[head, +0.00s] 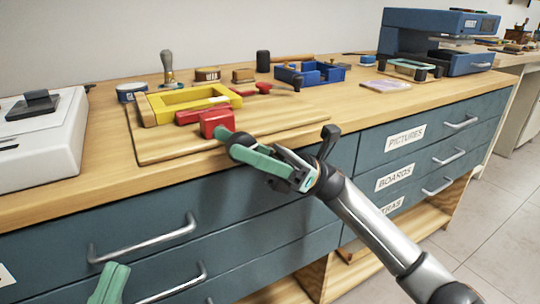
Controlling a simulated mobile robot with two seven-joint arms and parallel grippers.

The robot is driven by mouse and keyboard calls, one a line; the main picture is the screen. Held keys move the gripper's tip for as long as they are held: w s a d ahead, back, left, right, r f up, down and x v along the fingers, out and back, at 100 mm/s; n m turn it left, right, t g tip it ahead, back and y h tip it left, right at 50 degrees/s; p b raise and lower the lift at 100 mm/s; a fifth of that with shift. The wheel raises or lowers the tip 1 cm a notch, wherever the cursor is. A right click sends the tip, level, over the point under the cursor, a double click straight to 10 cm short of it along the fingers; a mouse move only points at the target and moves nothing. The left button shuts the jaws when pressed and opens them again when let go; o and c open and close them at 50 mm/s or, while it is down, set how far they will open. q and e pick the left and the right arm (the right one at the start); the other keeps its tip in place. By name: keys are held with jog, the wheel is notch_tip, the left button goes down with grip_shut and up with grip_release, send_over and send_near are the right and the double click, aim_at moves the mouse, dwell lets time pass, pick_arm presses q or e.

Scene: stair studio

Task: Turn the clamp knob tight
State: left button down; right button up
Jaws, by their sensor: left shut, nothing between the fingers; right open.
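A yellow clamp frame (190,99) lies on a wooden board (165,147) on the bench. A red block (216,122), apparently the clamp's knob, sits at its front right, beside a red bar (187,117). My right gripper (228,136) reaches in from the right with green fingers; it is open, its tips right at the front of the red block. Whether they touch it or straddle it I cannot tell. My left gripper (112,272) is shut and empty, low in front of the drawers, away from the clamp.
A white machine (40,150) stands at the left. Behind the clamp are a stamp (167,68), a tin (131,91), a blue frame (318,74) and a red-handled part (257,89). A blue press (435,42) stands at right. Drawer handles (145,240) stick out below the bench edge.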

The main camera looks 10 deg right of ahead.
jog(key=v, duration=1)
jog(key=shift+p, duration=0.3)
